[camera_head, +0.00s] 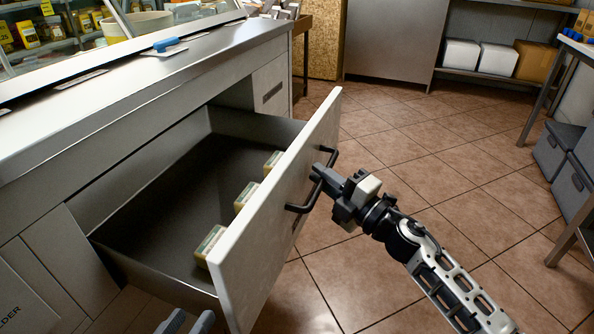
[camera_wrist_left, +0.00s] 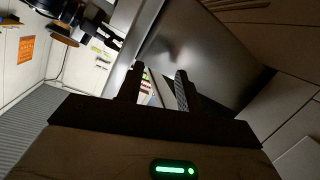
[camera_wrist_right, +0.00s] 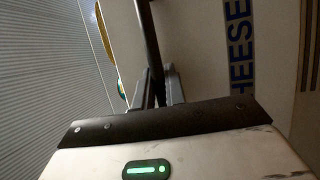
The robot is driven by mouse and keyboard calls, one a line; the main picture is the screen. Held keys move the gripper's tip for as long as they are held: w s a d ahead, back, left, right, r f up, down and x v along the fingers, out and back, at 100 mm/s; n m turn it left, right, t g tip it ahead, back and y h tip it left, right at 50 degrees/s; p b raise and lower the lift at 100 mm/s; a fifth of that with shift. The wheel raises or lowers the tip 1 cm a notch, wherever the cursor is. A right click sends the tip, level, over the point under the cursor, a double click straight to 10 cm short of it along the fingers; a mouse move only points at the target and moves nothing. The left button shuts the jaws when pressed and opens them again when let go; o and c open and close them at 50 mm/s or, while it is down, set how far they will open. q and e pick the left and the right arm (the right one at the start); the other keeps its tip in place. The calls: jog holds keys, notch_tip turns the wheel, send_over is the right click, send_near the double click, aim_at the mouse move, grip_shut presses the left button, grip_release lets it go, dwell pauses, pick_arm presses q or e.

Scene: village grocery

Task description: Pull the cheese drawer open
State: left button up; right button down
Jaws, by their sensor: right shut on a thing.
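The cheese drawer (camera_head: 262,228) stands pulled out from the counter, with a pale front panel and a dark, deep inside. Several yellow-green cheese packs (camera_head: 209,243) lie in it along the front panel. Its black bar handle (camera_head: 312,190) is on the outer face. My right gripper (camera_head: 326,176) is shut on the handle; the right wrist view shows the bar between the fingers (camera_wrist_right: 161,88) and blue "CHEESE" lettering (camera_wrist_right: 238,45) on the panel. My left gripper (camera_head: 188,322) is at the bottom edge of the head view, below the drawer. Its two fingers (camera_wrist_left: 160,85) are apart and empty in the left wrist view.
A steel counter (camera_head: 150,85) with a blue-handled tool (camera_head: 167,45) on top runs along the left. Tiled floor (camera_head: 440,150) is open in front of the drawer. A table and grey bins (camera_head: 570,175) stand at the right.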

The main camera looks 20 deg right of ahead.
jog(key=shift+s+d+f, duration=0.1)
jog(key=shift+s+d, duration=0.45)
jog(key=shift+d, duration=0.2)
jog(key=shift+s+d, duration=0.5)
jog(key=shift+d, duration=0.2)
jog(key=c, duration=1.7)
grip_release()
jog(key=shift+c, duration=0.2)
pick_arm(q)
jog(key=shift+s+a+f+y+p, duration=0.25)
jog(key=shift+f+y+p, duration=0.1)
jog(key=shift+p, duration=0.4)
pick_arm(e)
jog(key=v, duration=1.6)
